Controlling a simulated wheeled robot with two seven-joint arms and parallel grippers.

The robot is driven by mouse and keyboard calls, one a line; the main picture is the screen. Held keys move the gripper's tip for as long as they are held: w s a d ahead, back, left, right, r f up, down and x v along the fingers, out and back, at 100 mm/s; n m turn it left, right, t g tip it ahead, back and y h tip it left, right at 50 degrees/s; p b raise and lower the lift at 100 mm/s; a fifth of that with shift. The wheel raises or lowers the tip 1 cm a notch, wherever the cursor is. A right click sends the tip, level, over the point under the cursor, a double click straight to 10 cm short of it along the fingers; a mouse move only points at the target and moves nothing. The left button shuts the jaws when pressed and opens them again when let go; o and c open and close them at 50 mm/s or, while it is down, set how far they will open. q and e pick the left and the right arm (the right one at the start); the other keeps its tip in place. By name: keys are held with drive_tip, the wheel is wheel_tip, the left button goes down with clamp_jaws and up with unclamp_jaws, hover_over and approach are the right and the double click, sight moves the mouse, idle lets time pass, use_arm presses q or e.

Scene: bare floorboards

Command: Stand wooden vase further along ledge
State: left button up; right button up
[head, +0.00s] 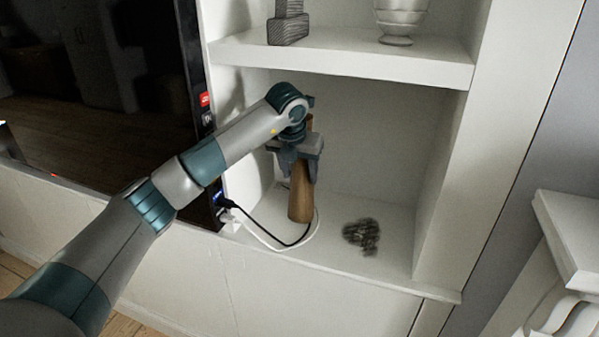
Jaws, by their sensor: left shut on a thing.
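The wooden vase (300,201) is brown and slim, and stands about upright on the white ledge (341,256) in the lower alcove, toward its left side. My left gripper (302,174) reaches in from the left and is shut on the upper part of the vase. The gripper hides much of the vase's neck. I cannot tell whether the vase's base touches the ledge or hangs just above it. My right gripper is not in view.
A dark wiry object (362,236) lies on the ledge right of the vase. Black and white cables (262,236) loop beside the vase's base. A shelf (345,57) above holds a dark ornament (288,27) and a pale vase (401,20). A dark screen (95,90) stands left.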

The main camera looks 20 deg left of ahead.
sight(298, 180)
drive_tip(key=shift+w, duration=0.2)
use_arm(q)
drive_tip(key=o, duration=1.5)
drive_tip(key=shift+c, duration=0.2)
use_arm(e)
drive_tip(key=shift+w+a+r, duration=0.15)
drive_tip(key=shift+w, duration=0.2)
use_arm(q)
drive_tip(key=v, duration=0.2)
drive_tip(key=shift+s+r+b, duration=0.15)
drive_tip(key=shift+r+b, duration=0.1)
drive_tip(key=shift+b, duration=0.15)
drive_tip(key=shift+s+d+r+b, duration=0.1)
drive_tip(key=shift+s+b, duration=0.35)
drive_tip(key=shift+s, duration=0.65)
drive_tip(key=s+b, duration=0.2)
drive_tip(key=s, duration=0.8)
drive_tip(key=shift+r+b, duration=0.15)
drive_tip(key=shift+b, duration=0.25)
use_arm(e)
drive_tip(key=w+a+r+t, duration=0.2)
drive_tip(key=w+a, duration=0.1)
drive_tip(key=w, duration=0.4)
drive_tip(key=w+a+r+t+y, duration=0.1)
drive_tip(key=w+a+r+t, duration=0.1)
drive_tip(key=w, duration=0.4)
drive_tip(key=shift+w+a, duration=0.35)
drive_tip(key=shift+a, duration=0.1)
